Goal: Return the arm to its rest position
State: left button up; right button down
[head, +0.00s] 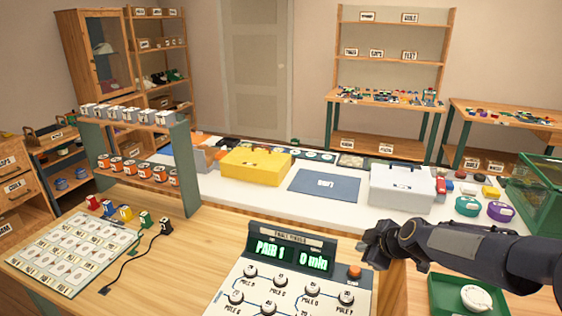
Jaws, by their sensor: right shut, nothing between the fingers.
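My right arm comes in from the right edge. Its gripper (372,247) is shut and empty, in the air just right of the control panel (318,300). The panel has a green lit display reading "PAIR 1" and "0 min", several white dials marked as poles, and an orange button (354,272) close below the gripper in the picture. I cannot tell whether the gripper touches the panel. My left gripper is not in view.
A wooden desk (150,225) holds a card board (72,255), small coloured blocks and a black cable. Behind it, a white table carries a yellow box (256,166), a blue mat (325,184) and a white box (402,187). A green tray (440,303) sits below my right arm.

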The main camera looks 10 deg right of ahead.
jog(key=s+a+r+m+g, duration=0.1)
jog(key=s+a+r+m, duration=0.15)
jog(key=s, duration=0.55)
jog(key=s+a+r+m, duration=0.2)
jog(key=s+r+m, duration=0.15)
jog(key=s, duration=0.55)
jog(key=s+a+f+m+g, duration=0.1)
jog(key=s+m, duration=0.2)
jog(key=s, duration=0.4)
jog(key=s+a+f+m+g+y, duration=0.1)
jog(key=s+m, duration=0.3)
jog(key=s, duration=0.4)
jog(key=shift+a+f, duration=0.4)
jog(key=shift+f, duration=0.4)
